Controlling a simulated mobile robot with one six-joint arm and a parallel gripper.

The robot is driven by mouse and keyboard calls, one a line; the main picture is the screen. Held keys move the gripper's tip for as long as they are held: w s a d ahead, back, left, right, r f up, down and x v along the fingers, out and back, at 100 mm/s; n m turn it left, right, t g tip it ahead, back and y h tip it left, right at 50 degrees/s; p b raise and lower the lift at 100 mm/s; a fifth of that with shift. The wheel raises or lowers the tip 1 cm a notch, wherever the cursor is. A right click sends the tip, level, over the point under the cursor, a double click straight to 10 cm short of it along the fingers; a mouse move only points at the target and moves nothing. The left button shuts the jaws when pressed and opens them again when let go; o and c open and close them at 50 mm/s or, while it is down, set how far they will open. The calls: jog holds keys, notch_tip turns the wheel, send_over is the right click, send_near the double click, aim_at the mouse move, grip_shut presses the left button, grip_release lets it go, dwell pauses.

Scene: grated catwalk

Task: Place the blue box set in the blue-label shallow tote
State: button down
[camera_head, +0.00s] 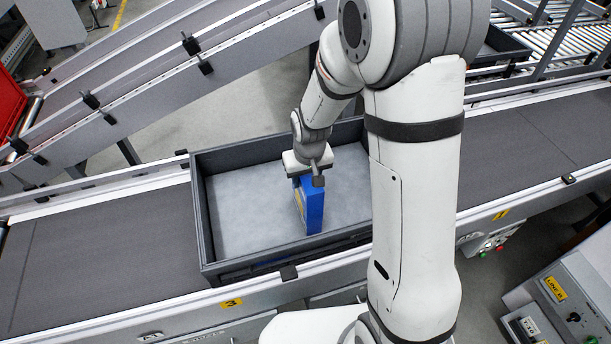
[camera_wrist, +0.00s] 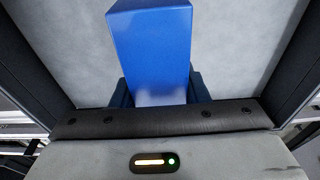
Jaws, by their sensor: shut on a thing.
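The blue box set (camera_head: 314,207) is upright inside the grey shallow tote (camera_head: 203,222), with a yellowish face on its left side. My gripper (camera_head: 303,178) is shut on its top end, above the tote floor. In the wrist view the blue box set (camera_wrist: 149,50) stands out between the dark fingers of my gripper (camera_wrist: 160,92). I cannot tell whether the box's lower end touches the tote floor. The tote's label is not clearly visible; a bluish strip shows low on its front side. My arm hides the tote's right end.
The tote sits on a dark conveyor belt (camera_head: 90,245) with pale side rails. A sloping conveyor (camera_head: 150,105) runs behind it at the left. A control box (camera_head: 565,300) stands at the lower right. The tote floor around the box is bare.

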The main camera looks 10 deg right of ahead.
jog(key=shift+f, duration=0.2)
jog(key=c, duration=0.8)
grip_release()
jog(key=shift+r, duration=0.1)
